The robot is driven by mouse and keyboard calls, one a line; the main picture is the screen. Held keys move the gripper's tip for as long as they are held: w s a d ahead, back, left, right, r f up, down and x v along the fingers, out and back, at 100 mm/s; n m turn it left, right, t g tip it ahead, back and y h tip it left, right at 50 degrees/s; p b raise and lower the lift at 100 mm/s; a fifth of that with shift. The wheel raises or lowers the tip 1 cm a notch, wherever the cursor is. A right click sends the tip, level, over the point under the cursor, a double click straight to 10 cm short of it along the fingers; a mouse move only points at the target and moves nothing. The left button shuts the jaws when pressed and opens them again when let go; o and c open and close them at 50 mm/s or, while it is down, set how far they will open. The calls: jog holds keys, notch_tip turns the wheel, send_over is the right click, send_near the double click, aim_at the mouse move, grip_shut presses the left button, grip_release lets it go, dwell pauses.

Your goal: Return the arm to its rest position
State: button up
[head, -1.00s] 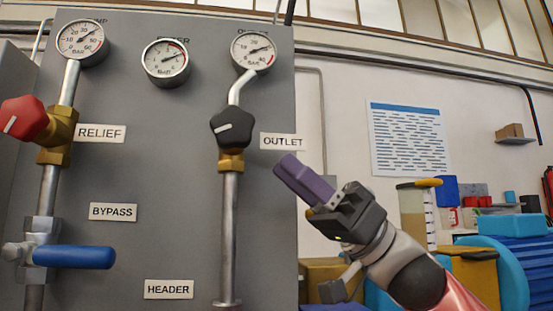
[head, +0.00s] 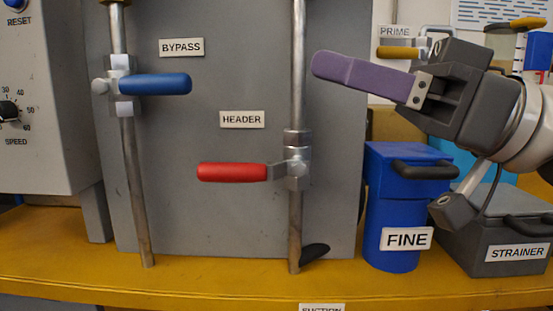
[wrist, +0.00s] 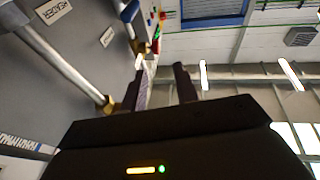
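My gripper (head: 318,66) is at the upper right in the head view, with purple fingers pointing left in front of the grey panel (head: 240,220). One finger hides the other there. In the wrist view my gripper (wrist: 158,72) shows two dark fingers standing apart with a gap between them and nothing held. The arm reaches in from the right edge, raised above the yellow bench (head: 200,285).
A red-handled valve (head: 232,172) by the HEADER label and a blue-handled valve (head: 155,84) by BYPASS stand on pipes. A blue FINE vessel (head: 392,210) and a grey STRAINER box (head: 500,245) stand below my arm. A PRIME handle (head: 398,52) is just behind my gripper.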

notch_tip(320, 180, down, 22)
jog(key=w+a+r+m+t+h, duration=0.1)
jog(key=w+a+m+t+h, duration=0.25)
jog(key=m+h, duration=0.55)
jog(key=s+d+f+m+g+h, duration=0.1)
jog(key=d+f+m+h, duration=0.1)
jog(key=d+f+h, duration=0.35)
jog(key=d+f+m+g+h, duration=0.1)
jog(key=d+f+m+h, duration=0.15)
jog(key=f, duration=0.65)
jog(key=s+d+f+m+h, duration=0.1)
jog(key=d+f+m+h, duration=0.2)
jog(key=f, duration=0.5)
notch_tip(320, 180, up, 13)
jog(key=d+p, duration=0.1)
jog(key=p, duration=1.2)
jog(key=shift+d+n+g, duration=0.35)
jog(key=shift+o, duration=0.3)
jog(key=shift+r, duration=0.1)
